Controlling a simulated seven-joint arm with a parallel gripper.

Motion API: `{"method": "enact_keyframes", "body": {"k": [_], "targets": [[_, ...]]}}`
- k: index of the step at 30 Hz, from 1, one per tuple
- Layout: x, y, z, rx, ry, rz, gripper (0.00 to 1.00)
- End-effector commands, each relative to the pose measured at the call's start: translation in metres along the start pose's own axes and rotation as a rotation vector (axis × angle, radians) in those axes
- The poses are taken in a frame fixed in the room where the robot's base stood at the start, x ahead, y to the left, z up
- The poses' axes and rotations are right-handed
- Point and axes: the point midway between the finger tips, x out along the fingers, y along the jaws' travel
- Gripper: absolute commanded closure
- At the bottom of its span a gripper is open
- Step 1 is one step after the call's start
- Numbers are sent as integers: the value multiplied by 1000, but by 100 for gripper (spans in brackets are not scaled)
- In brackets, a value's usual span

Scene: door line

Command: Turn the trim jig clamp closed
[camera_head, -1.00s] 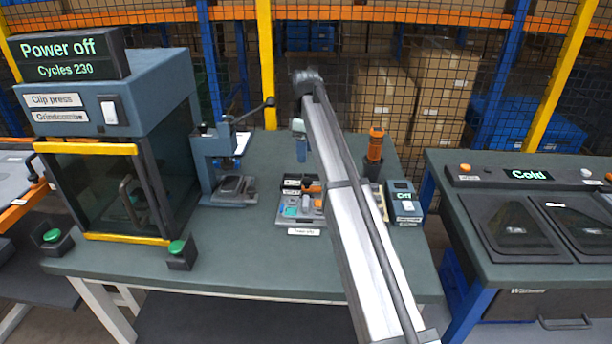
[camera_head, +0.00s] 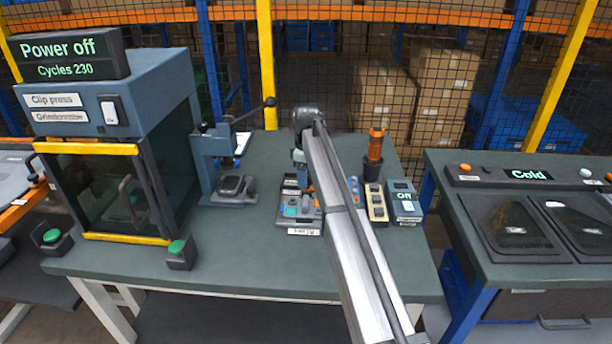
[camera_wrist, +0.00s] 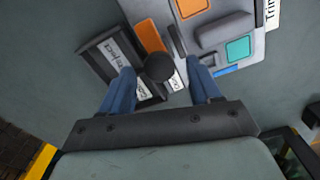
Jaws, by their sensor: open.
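The trim jig (camera_head: 292,221) is a grey block on the bench; its label is partly cut off in the wrist view. In the wrist view the jig (camera_wrist: 258,50) carries a teal square (camera_wrist: 238,48), a dark grey bar (camera_wrist: 225,30) and orange pieces (camera_wrist: 150,36). A round black knob (camera_wrist: 160,67), apparently the clamp's handle end, appears between my fingertips. My gripper (camera_wrist: 162,76) is open, a blue finger on each side of the knob; contact cannot be told. In the head view my arm hides part of the jig.
A dark labelled tray (camera_wrist: 108,58) lies beside the jig. A lever press (camera_head: 225,165) stands to the left, and a clip press (camera_head: 115,150) beyond it. An orange-topped tool in a holder (camera_head: 374,155) and a switch box (camera_head: 403,203) are right.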

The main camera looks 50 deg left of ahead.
Motion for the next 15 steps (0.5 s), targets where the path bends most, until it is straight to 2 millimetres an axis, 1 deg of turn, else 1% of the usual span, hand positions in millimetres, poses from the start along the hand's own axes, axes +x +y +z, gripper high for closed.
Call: {"method": "enact_keyframes", "body": {"k": [2, 15], "targets": [[0, 0, 0, 0, 0, 0, 38], [0, 0, 0, 0, 0, 0, 81]]}}
